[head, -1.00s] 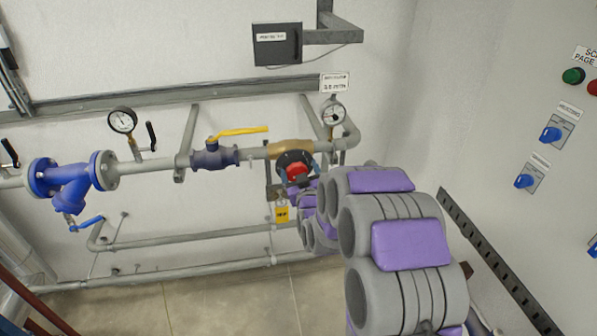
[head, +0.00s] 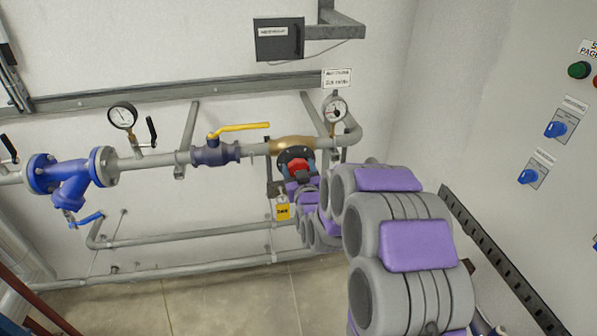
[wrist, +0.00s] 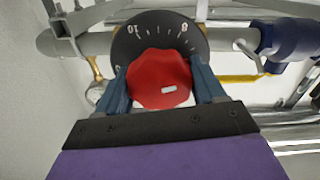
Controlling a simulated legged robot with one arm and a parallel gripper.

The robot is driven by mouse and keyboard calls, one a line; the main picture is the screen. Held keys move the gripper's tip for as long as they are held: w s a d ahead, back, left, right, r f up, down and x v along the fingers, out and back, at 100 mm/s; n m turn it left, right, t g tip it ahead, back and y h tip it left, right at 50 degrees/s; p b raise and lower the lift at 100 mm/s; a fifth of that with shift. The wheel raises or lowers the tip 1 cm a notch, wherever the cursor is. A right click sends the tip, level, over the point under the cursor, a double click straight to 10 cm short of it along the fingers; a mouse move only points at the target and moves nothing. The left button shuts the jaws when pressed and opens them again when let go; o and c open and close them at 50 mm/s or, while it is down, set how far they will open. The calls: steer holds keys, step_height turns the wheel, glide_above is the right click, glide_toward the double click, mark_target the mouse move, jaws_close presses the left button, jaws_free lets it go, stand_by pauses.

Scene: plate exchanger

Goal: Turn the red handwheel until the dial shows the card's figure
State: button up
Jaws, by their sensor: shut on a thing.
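The red handwheel (head: 298,167) sits on the brass valve in the pipe run, in front of a black disc. In the wrist view the red handwheel (wrist: 158,78) fills the space between the two blue fingers of my gripper (wrist: 161,82), which is shut on it. The black scale disc (wrist: 160,27) behind it shows 10 and 8; its lower part is hidden. The round dial (head: 335,109) stands on the pipe right of the wheel, its reading too small to tell. The white card (head: 337,79) hangs just above the dial; its print is blurred.
A yellow lever valve (head: 240,128) and a yellow tag (head: 283,211) are close to the wheel's left. Another gauge (head: 122,117) and a blue strainer (head: 68,180) are farther left. A panel with blue switches (head: 556,130) is at right. Pipes run low along the wall.

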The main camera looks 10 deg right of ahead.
steer(key=m+b, duration=0.4)
steer(key=shift+m, duration=0.3)
steer(key=shift+r+m+b, duration=0.1)
steer(key=shift+m+b, duration=0.95)
steer(key=shift+m, duration=0.05)
steer(key=o, duration=1)
steer(key=shift+s+b, duration=8.05)
steer(key=shift+s, duration=0.6)
